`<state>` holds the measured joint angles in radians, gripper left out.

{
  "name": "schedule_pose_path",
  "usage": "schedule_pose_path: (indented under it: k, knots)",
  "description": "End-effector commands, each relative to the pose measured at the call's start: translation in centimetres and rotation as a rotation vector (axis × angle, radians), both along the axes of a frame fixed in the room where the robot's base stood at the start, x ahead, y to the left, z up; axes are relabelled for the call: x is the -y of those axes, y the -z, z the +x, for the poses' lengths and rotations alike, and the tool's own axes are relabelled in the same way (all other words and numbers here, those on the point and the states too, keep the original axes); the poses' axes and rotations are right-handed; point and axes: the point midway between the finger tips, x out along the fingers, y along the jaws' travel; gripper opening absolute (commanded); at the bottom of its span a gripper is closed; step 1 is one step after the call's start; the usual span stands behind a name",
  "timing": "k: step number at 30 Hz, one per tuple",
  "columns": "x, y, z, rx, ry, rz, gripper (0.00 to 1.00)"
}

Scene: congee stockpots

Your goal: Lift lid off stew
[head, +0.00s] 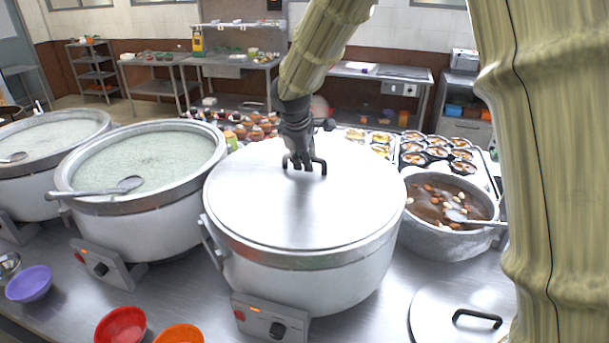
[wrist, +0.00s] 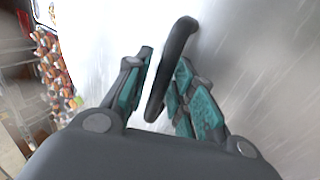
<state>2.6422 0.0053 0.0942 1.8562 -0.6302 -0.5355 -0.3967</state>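A large white stockpot (head: 310,275) stands in the middle of the counter with a flat metal lid (head: 250,200) on it. The lid has a black bar handle (head: 321,168), which also shows in the wrist view (wrist: 176,52). My gripper (head: 300,160) is down at this handle. In the wrist view its teal-padded fingers (wrist: 160,88) are apart, one on each side of the handle. The handle lies close to the right finger, and a gap shows beside the left one. A smaller pot of brown stew (head: 440,203) stands uncovered at right, with a ladle in it.
Another lid (head: 455,312) lies on the counter at lower right. Two open congee pots (head: 140,215) (head: 30,190) with ladles stand at left. Purple, red and orange bowls (head: 29,284) (head: 120,326) (head: 180,334) sit in front. Trays of filled bowls (head: 437,152) stand behind.

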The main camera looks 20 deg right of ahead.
Motion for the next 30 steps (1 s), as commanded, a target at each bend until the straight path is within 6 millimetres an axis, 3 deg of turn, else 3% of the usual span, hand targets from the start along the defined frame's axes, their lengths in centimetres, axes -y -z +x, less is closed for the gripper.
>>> schedule_pose_path:
  k: [9,10,14,30]
  knots:
    - [0.09,0.40,0.15,0.001,0.000,0.001,0.25]
    - [0.09,0.40,0.15,0.001,0.000,0.001,0.23]
    - [0.09,0.39,0.15,0.001,0.000,0.000,0.00]
    - [0.09,0.18,0.22,0.004,0.000,0.000,0.00]
